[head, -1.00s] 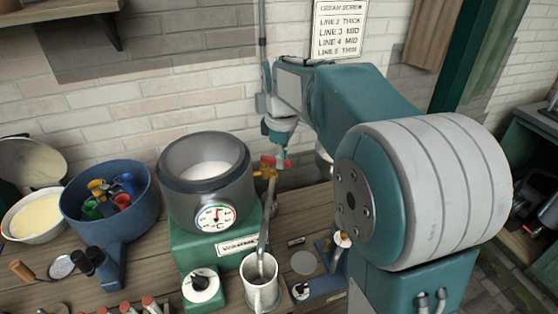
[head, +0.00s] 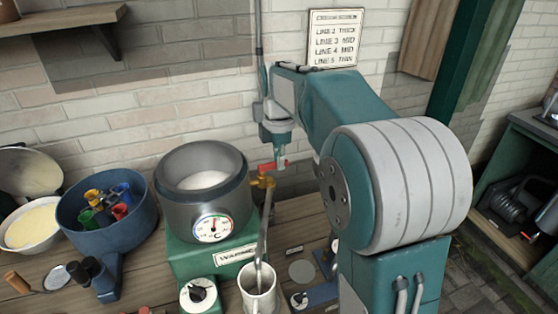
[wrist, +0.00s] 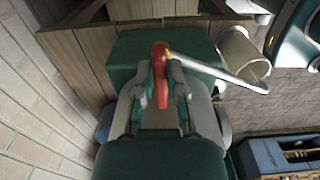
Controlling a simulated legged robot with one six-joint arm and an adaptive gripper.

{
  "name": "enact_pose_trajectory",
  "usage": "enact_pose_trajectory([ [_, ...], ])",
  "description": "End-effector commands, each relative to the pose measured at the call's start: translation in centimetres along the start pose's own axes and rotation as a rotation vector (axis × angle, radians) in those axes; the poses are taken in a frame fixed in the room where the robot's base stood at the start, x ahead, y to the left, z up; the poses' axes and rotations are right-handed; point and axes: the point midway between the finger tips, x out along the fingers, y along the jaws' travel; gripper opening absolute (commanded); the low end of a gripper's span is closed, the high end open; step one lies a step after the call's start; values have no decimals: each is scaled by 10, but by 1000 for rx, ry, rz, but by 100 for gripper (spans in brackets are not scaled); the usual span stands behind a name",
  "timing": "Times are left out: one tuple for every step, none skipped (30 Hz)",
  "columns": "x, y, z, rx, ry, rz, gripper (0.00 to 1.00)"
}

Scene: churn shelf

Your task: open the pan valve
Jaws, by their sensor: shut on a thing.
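The pan (head: 185,205) is a dark grey pot with white liquid inside and a round temperature dial (head: 213,228) on its front. Its valve is a brass tap (head: 262,181) on the pan's right side with a red handle (head: 272,165). A thin metal spout runs from the tap down into a white mug (head: 258,290). In the wrist view the red handle (wrist: 160,75) stands between the fingers of my gripper (wrist: 160,92), which is shut on it. The spout (wrist: 215,70) reaches right to the mug (wrist: 243,55). My arm partly hides the gripper in the head view.
The pan stands on a green warmer (head: 190,248) with a knob (head: 198,293). A blue pot (head: 75,215) of coloured cups and a bowl of yellow liquid (head: 35,222) stand at left. A brick wall is close behind.

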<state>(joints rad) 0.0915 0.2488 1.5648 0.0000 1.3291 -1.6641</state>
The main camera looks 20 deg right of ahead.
Motion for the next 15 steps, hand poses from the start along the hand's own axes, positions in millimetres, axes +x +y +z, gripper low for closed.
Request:
enact_pose_trajectory([
  [1,1,0,-7,0,-1,0],
  [1,1,0,-10,0,0,0],
  [1,1,0,-12,0,0,0],
  [1,1,0,-14,0,0,0],
  [1,1,0,-15,0,0,0],
  [1,1,0,-15,0,0,0],
  [1,1,0,-15,0,0,0],
  [1,1,0,-15,0,1,0],
  [1,1,0,-15,0,1,0],
  [1,1,0,-15,0,1,0],
  [1,1,0,-15,0,1,0],
  [1,1,0,-15,0,1,0],
  [1,1,0,-15,0,1,0],
  [1,2,0,-15,0,2,0],
  [1,2,0,-14,0,2,30],
])
